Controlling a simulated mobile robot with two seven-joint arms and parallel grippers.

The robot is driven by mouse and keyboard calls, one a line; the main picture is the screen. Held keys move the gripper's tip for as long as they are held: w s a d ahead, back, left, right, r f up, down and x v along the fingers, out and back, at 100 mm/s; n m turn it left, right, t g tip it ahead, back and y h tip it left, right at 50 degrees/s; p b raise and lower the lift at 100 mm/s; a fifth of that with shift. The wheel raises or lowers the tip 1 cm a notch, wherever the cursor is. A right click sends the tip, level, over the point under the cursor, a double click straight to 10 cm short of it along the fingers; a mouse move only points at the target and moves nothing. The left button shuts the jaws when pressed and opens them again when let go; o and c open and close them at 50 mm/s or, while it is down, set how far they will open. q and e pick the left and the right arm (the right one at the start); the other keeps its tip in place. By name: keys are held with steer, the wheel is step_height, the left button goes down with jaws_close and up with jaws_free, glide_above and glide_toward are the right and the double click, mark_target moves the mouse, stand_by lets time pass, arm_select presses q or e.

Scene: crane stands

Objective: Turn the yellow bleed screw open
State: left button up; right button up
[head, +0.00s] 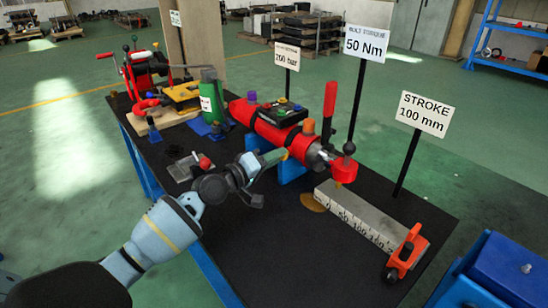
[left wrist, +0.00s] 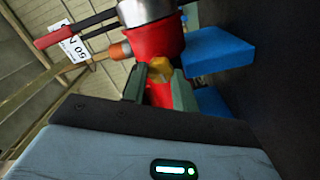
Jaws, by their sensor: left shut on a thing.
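The yellow bleed screw (left wrist: 160,66) sits on the red cylinder (left wrist: 152,42), between the two fingers of my left gripper (left wrist: 160,88) in the left wrist view. The fingers are shut on it. In the head view my left gripper (head: 284,154) reaches to the near side of the red cylinder (head: 256,128), close to its right end. The fingers mostly hide the screw there. My right gripper is in neither view.
A red lever (head: 329,101) rises from the cylinder's right part. A grey scale block (head: 365,215) with an orange slider (head: 405,254) lies to the right. The black bench top (head: 290,258) is clear in front.

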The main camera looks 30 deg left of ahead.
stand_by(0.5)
arm_select(q)
steer(key=o, duration=1)
steer(key=v, duration=0.7)
steer(key=shift+s+a, duration=0.15)
steer(key=shift+s, duration=0.25)
